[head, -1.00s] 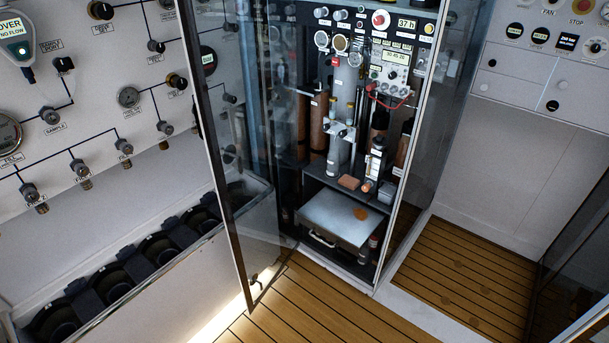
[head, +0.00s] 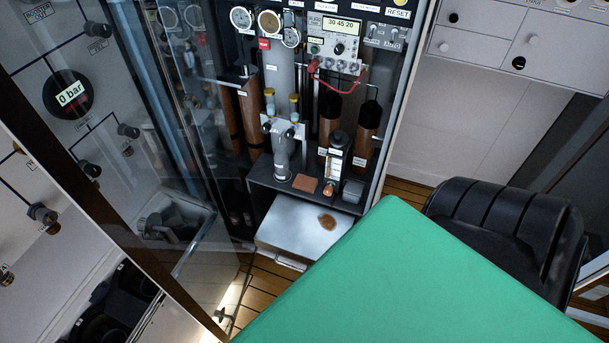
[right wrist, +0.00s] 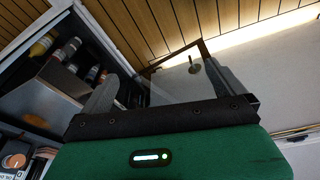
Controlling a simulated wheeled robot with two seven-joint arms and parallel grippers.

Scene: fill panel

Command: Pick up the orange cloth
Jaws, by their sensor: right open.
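A large green part of mine fills the lower right of the head view. My left gripper is not in view.
A clear door (head: 185,150) with a dark frame stands open at the left of the cabinet. Bottles and a grey valve stand (head: 283,150) crowd the shelf above the silver box. The cabinet's right edge post (head: 402,95) is close to the green part.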

